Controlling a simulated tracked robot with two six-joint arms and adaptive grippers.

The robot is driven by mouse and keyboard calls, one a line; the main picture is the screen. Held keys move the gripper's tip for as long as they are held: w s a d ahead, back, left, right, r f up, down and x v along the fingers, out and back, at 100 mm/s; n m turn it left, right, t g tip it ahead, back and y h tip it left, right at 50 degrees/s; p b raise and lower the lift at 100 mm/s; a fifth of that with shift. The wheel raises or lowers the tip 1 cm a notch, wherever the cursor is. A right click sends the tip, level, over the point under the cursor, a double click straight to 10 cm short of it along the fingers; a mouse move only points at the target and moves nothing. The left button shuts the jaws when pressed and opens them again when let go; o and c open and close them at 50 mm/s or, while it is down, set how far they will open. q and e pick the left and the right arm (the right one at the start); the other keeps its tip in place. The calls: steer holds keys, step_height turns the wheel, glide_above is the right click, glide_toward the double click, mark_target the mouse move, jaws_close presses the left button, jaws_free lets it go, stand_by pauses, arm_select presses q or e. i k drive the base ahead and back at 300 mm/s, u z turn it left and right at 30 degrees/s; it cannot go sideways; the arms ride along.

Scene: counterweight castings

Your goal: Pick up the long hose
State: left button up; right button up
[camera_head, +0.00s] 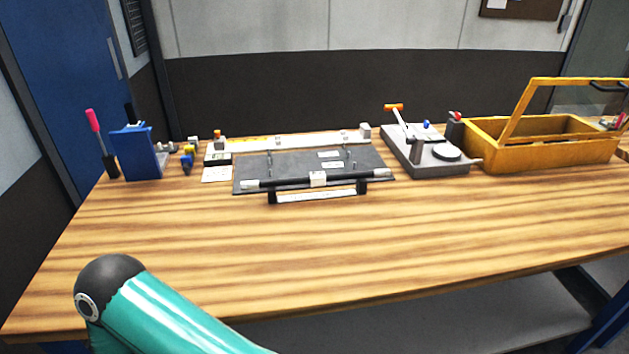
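The long hose (285,182) looks like a thin black tube with silvery end fittings and a white tag near its middle. It lies nearly level, left to right, along the front edge of a dark grey mat (270,164). It appears to rest on a low stand (318,196) with a black block at each end and a pale bar between them. Neither of my grippers is in view. Only a teal link of my arm with a black cap shows at the bottom left, well in front of the hose.
A blue holder (138,153) and small coloured parts stand to the left. A long pale rail (295,141) lies behind the mat. A grey fixture with an orange-handled lever (428,158) and a yellow tote (545,150) stand to the right. The front wooden tabletop (380,240) is clear.

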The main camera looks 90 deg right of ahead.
mark_target(316, 179)
steer(key=u, duration=1.25)
steer(key=i, duration=0.1)
steer(key=z, duration=2.7)
steer(key=i, duration=0.25)
steer(key=z, duration=1.9)
steer(key=k, duration=0.5)
steer(key=z, duration=0.45)
steer(key=i, duration=0.25)
steer(key=u, duration=0.1)
